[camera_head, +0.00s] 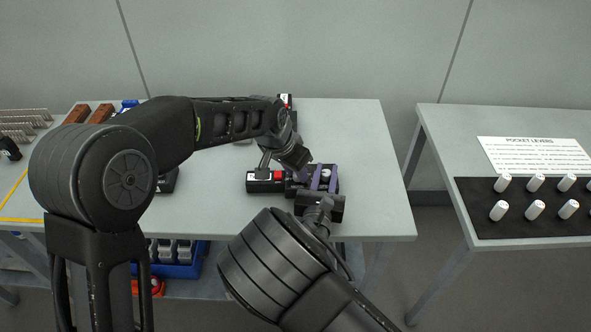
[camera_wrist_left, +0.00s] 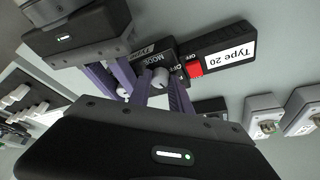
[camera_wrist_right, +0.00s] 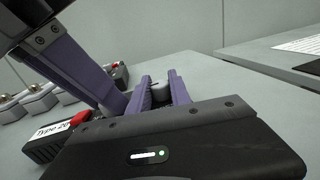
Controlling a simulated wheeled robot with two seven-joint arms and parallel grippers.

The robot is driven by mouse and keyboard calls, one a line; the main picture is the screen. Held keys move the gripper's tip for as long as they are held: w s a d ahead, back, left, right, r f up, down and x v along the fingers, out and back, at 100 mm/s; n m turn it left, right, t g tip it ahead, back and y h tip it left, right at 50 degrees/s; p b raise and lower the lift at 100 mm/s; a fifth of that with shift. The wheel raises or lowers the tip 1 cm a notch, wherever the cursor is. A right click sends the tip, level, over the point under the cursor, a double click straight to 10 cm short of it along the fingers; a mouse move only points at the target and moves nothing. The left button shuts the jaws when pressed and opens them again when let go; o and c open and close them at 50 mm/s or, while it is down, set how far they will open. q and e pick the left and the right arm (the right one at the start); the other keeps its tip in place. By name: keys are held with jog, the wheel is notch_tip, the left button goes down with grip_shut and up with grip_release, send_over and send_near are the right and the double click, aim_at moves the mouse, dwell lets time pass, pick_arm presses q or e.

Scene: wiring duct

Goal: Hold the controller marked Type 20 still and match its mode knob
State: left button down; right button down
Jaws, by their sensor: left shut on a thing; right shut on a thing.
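The Type 20 controller (camera_head: 262,181) is a long black box with a white label (camera_wrist_left: 215,55) and a red switch (camera_wrist_left: 195,68). It lies near the front right of the table. In the left wrist view the word MODE and a round white dial (camera_wrist_left: 160,78) show beside the switch. The knob's exact angle is hard to read behind the fingers.
More controllers stand farther back and left, partly hidden by my left arm. A blue bin (camera_head: 180,268) sits below. A separate table at right holds a sheet headed POCKET LEVERS (camera_head: 535,155) and several white levers.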

pick_arm(q)
jog(key=n+y, duration=0.1)
jog(key=n, duration=0.3)
jog(key=shift+s+d+n+t+y, duration=0.1)
jog(key=shift+d+n+t+y, duration=0.1)
jog(key=shift+n+t+y, duration=0.15)
jog(key=n+y, duration=0.1)
jog(key=n, duration=0.1)
jog(key=n+y, duration=0.1)
jog(key=n, duration=0.1)
jog(key=shift+d+n+t, duration=0.1)
jog(key=shift+n+t, duration=0.15)
jog(key=shift+n, duration=0.1)
jog(key=c, duration=1.2)
grip_release()
jog(key=shift+o, duration=0.2)
